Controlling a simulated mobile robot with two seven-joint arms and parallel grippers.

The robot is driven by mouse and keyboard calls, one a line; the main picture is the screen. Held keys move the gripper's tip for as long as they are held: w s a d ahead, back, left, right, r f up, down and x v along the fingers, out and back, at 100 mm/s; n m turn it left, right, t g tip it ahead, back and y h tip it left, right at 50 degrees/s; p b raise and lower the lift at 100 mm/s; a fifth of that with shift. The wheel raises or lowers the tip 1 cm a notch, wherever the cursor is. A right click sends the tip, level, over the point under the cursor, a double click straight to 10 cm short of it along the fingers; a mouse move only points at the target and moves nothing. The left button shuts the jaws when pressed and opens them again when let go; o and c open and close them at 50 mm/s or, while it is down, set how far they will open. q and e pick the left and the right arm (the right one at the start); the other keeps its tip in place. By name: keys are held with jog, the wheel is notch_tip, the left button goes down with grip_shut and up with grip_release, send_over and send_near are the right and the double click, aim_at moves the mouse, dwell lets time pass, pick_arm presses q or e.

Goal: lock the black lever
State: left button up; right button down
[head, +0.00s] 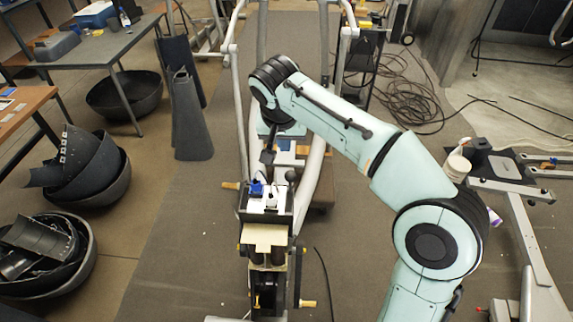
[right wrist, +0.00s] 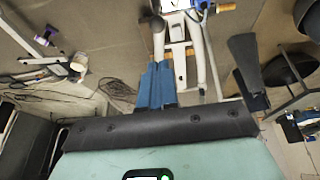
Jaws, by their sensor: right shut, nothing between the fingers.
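My left gripper is not in view.
A blue part (head: 257,188) and white parts sit in the box. A wooden handle (head: 230,185) sticks out on its left. Tall pale frame bars (head: 236,110) rise on the machine's left. Dark bowls (head: 95,175) stand at far left. Open floor (head: 185,220) lies left of the machine.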

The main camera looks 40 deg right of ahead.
aim_at(289, 177)
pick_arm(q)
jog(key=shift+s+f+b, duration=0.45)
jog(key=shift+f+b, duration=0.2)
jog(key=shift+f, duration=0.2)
pick_arm(e)
jog(key=x, duration=1.4)
jog(key=shift+s+a+f, duration=0.15)
jog(key=shift+s, duration=0.1)
notch_tip(289, 177, down, 3)
jog(key=shift+f+b, duration=0.1)
jog(key=shift+b, duration=1.05)
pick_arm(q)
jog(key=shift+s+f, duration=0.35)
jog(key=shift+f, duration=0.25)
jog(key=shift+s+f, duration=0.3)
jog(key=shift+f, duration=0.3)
pick_arm(e)
jog(key=shift+s, duration=0.15)
